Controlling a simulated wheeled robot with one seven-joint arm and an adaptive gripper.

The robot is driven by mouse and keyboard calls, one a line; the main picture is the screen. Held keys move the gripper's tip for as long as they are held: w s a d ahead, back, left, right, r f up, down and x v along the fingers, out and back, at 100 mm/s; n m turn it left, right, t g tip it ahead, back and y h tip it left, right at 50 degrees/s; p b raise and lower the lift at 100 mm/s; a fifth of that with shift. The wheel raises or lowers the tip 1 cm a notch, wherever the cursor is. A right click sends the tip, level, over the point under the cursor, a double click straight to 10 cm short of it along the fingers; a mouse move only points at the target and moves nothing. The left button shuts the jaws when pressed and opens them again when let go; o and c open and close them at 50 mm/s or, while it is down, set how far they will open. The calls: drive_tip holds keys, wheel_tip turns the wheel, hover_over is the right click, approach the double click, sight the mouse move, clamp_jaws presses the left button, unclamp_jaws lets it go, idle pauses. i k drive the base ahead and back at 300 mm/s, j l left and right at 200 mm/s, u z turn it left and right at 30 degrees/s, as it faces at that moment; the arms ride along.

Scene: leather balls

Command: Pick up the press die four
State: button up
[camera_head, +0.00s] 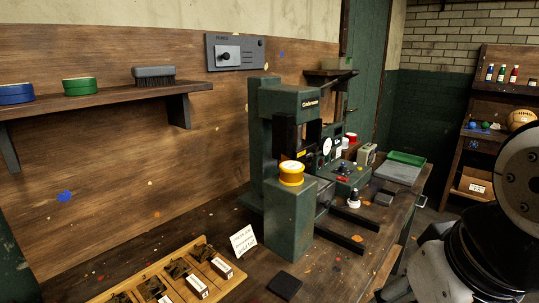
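A wooden rack (150,277) lies on the workbench at the lower left, cut off by the bottom edge. It holds several dark dies in a slanted row, with small white labels at their near ends. The die at the rack's right end (205,252) has a white label facing me, and another die (178,268) sits to its left. The label marks are too small to read surely, so I cannot tell which is die four. My gripper is not in view. Only part of my arm shows at the right edge, well apart from the rack.
A shelf (110,101) with tins and a brush overhangs the back left.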

sight(179, 268)
drive_tip(key=l+u, duration=0.1)
drive_tip(key=u, duration=0.25)
drive_tip(key=i+u, duration=0.15)
drive_tip(key=u, duration=0.35)
